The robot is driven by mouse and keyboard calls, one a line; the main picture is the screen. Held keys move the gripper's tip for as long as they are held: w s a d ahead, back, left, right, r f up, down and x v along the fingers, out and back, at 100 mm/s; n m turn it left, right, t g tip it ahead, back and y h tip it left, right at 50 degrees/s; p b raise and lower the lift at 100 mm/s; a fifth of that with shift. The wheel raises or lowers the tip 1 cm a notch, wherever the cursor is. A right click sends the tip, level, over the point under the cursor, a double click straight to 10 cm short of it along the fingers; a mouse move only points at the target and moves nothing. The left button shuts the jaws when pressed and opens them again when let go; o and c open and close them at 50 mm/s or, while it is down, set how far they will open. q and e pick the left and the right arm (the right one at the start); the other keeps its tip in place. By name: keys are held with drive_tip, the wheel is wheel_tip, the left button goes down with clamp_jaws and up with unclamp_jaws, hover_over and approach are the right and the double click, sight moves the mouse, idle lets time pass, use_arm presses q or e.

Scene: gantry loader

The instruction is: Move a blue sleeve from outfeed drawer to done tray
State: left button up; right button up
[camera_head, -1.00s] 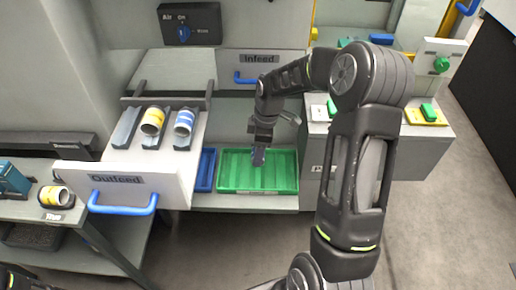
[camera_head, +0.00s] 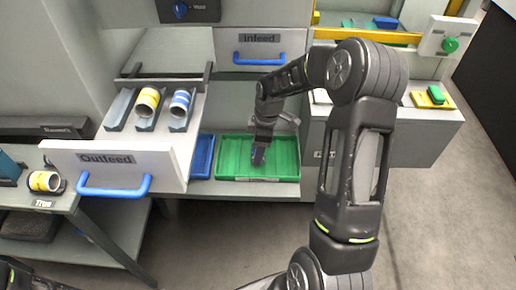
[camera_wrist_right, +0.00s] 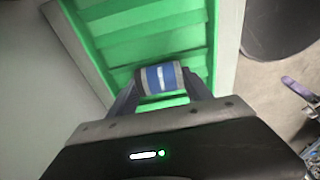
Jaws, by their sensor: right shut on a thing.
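My right gripper (camera_head: 258,156) is shut on a blue-banded sleeve (camera_wrist_right: 163,77) with pale grey ends. In the right wrist view the sleeve lies crosswise between the fingers, over the ribbed green tray (camera_wrist_right: 112,38). Whether it touches the tray floor I cannot tell. In the head view the green tray (camera_head: 228,172) sits on the shelf right of the open outfeed drawer (camera_head: 170,160); its front label is unreadable. Another blue-banded sleeve (camera_head: 181,103) and a yellow-banded sleeve (camera_head: 147,101) rest in holders in the drawer. My left gripper is not in view.
A blue tray (camera_head: 202,157) stands between drawer and green tray. The infeed drawer (camera_head: 259,44) is closed above. Another yellow-banded sleeve (camera_head: 45,181) lies on the left side table. A grey cabinet (camera_head: 400,140) borders the green tray on the right.

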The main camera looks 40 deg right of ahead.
drive_tip(key=o, duration=1.7)
drive_tip(key=r, duration=0.5)
drive_tip(key=d+r, duration=0.1)
drive_tip(key=r, duration=0.1)
drive_tip(key=shift+s+r, duration=0.35)
drive_tip(key=shift+r, duration=0.05)
